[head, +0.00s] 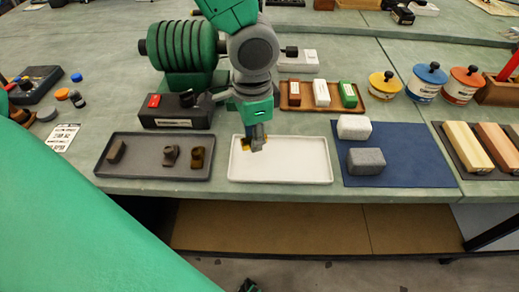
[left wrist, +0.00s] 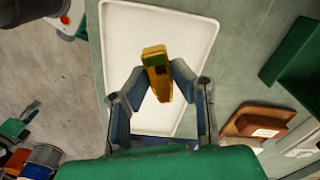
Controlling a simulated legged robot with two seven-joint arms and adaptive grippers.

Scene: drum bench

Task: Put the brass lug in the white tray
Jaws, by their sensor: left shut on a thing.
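My left gripper (head: 256,146) is shut on the brass lug (head: 246,144) over the left half of the white tray (head: 300,171). In the left wrist view the yellow brass lug (left wrist: 156,70) sits between the fingertips of the left gripper (left wrist: 158,76), with the white tray (left wrist: 190,38) behind it. I cannot tell whether the lug touches the tray floor. The rest of the white tray is empty. My right gripper is not in view.
A dark tray (head: 140,178) with several small brown and dark parts lies left of the white tray. A blue mat (head: 410,170) with a white block (head: 354,127) and a grey block (head: 366,160) lies to the right. A green ribbed machine (head: 182,46) stands behind.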

